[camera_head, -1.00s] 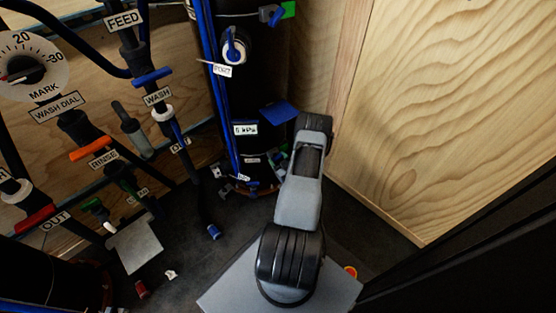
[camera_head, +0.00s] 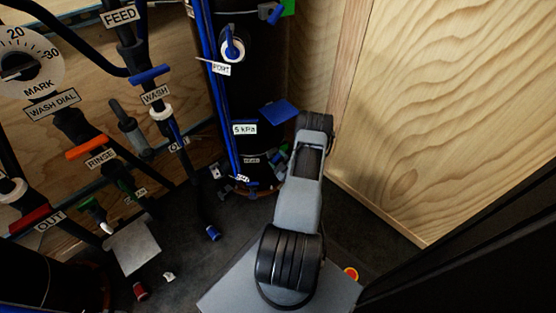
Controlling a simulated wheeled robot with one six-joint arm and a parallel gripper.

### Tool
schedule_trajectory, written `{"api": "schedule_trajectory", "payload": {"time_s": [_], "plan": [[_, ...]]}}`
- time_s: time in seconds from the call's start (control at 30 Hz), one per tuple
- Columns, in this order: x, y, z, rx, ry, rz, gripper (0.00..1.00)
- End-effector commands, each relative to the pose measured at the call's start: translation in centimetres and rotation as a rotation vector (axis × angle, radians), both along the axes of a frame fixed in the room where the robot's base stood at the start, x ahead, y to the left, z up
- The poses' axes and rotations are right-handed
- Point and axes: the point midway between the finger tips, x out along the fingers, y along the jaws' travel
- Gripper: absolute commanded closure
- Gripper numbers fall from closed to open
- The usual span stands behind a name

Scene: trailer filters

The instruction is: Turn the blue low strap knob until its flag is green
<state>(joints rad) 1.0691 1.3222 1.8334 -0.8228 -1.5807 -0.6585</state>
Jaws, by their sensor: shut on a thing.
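My arm reaches to the lower right side of the black upright tank (camera_head: 262,90). My gripper (camera_head: 279,157) shows only as a small part at the tank's side, left of my forearm. It is shut at the low strap, where small blue and grey parts crowd together. The blue low strap knob is mostly hidden there, and I cannot make out its outline. Higher on the tank, another strap has a blue knob (camera_head: 275,14) and a green flag (camera_head: 288,8).
A blue plate (camera_head: 280,112) juts from the tank just above my gripper. Plywood walls (camera_head: 450,110) stand close on the right. Pipes with coloured handles, such as the orange RINSE handle (camera_head: 87,147), fill the left. A grey plate (camera_head: 133,246) lies low at the left.

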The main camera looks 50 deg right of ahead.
Motion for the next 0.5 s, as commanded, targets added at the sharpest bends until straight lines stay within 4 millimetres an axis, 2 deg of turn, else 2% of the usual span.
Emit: {"api": "schedule_trajectory", "payload": {"time_s": [0.33, 0.37, 0.5], "plan": [[-0.06, 0.01, -0.07, -0.002, 0.002, -0.001, 0.68], [-0.06, 0.01, -0.07, -0.002, 0.002, -0.001, 0.44], [-0.04, 0.02, -0.06, -0.001, 0.002, -0.001, 0.3]]}}
